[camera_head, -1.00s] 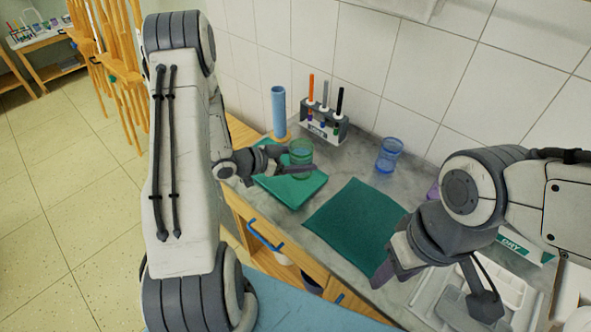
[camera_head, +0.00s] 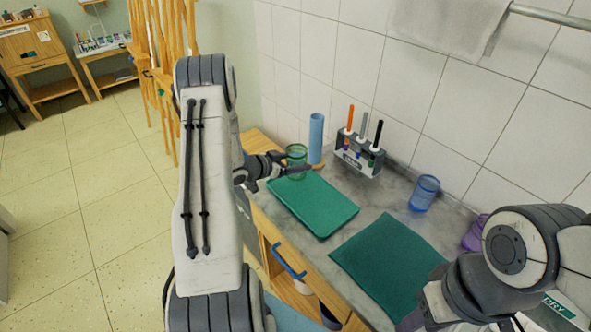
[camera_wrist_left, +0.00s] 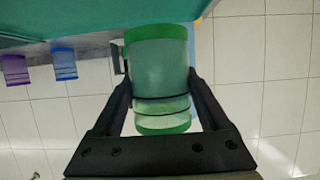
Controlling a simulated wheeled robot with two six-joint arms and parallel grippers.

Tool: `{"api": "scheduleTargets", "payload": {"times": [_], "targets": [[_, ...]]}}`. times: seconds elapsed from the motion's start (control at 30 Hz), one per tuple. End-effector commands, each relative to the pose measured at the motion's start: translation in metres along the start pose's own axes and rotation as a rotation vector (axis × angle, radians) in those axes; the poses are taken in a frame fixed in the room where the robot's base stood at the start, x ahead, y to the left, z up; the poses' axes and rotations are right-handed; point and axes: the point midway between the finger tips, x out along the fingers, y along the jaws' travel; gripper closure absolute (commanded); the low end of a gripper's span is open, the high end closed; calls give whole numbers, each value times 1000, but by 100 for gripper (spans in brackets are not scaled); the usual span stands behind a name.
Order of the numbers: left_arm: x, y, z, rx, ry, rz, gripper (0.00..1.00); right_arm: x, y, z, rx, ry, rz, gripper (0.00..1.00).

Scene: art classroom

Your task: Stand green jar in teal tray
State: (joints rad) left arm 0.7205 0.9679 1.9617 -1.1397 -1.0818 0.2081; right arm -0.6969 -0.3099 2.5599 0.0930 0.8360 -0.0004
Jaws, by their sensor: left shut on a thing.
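The green jar (camera_head: 297,155) is see-through and roughly upright in the head view. My left gripper (camera_head: 296,169) is shut on it. The wrist view shows the jar (camera_wrist_left: 160,75) between both fingers (camera_wrist_left: 160,95). The teal tray (camera_head: 325,215) lies flat on the counter. The jar shows at the tray's far edge in the head view; whether it touches anything below is unclear. My right gripper (camera_head: 440,306) is low at the right, partly cut off, its fingers unclear.
A blue tube (camera_head: 316,138) stands close behind the jar. A marker rack (camera_head: 358,157), a blue cup (camera_head: 424,193) and a purple cup (camera_head: 474,232) stand along the wall. A dark teal cloth (camera_head: 388,262) lies right of the tray. The tray's visible surface is bare.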

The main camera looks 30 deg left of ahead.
Motion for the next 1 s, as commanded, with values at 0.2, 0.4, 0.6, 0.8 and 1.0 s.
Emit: {"api": "scheduleTargets", "payload": {"times": [0.2,0.4,0.6,0.8,1.0], "targets": [[8,-2,22,-3,0,2,78,-6,0,0,0,0,0,55],[15,-2,38,0,2,0,78,-9,-1,0,0,0,0,55],[15,-2,38,1,2,0,78,-8,-1,0,0,0,0,55],[16,-2,42,0,1,1,7,-6,0,0,0,0,0,55],[16,-2,41,0,0,1,0,-6,0,0,0,0,0,55]]}}
